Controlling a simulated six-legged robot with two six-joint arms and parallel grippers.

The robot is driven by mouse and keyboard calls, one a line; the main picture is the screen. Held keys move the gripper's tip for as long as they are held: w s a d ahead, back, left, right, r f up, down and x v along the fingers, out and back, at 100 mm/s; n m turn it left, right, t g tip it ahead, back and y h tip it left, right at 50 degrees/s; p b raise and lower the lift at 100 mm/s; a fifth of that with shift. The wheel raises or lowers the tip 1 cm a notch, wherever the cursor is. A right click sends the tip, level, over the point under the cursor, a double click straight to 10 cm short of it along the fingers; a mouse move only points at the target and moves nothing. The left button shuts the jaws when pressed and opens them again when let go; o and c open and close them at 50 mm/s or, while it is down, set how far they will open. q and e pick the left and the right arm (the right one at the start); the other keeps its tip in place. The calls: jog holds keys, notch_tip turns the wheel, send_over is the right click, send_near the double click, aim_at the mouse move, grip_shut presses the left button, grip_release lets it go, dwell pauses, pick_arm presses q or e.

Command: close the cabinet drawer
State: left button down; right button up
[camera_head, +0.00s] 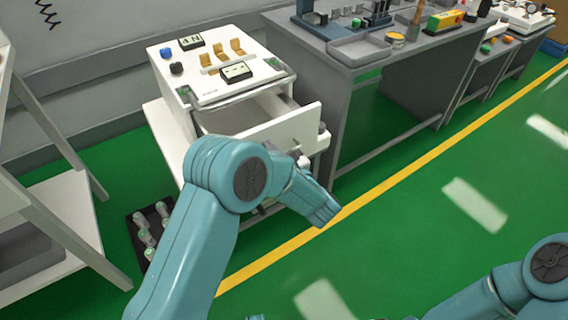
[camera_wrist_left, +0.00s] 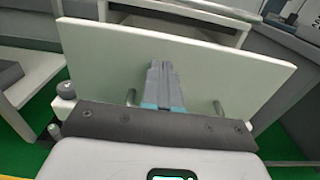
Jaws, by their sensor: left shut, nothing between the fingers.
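The white cabinet (camera_head: 178,112) stands left of centre in the head view. Its top drawer (camera_head: 290,128) is pulled out, with the inside showing behind the front panel. In the left wrist view the drawer's white front panel (camera_wrist_left: 98,62) fills the middle, with a gap between it and the cabinet behind. My left gripper (camera_wrist_left: 162,68) is shut and empty, its fingers pointing at the panel between two grey handle posts. I cannot tell whether the fingertips touch it. My right gripper is out of view.
A grey workbench (camera_head: 338,52) with trays and tools stands right of the cabinet. A white shelf rack (camera_head: 62,205) is at the left. A black tray (camera_head: 136,222) with bottles lies on the floor. The green floor (camera_head: 420,215) at right is clear.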

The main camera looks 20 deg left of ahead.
pick_arm(q)
jog(key=shift+x, duration=0.85)
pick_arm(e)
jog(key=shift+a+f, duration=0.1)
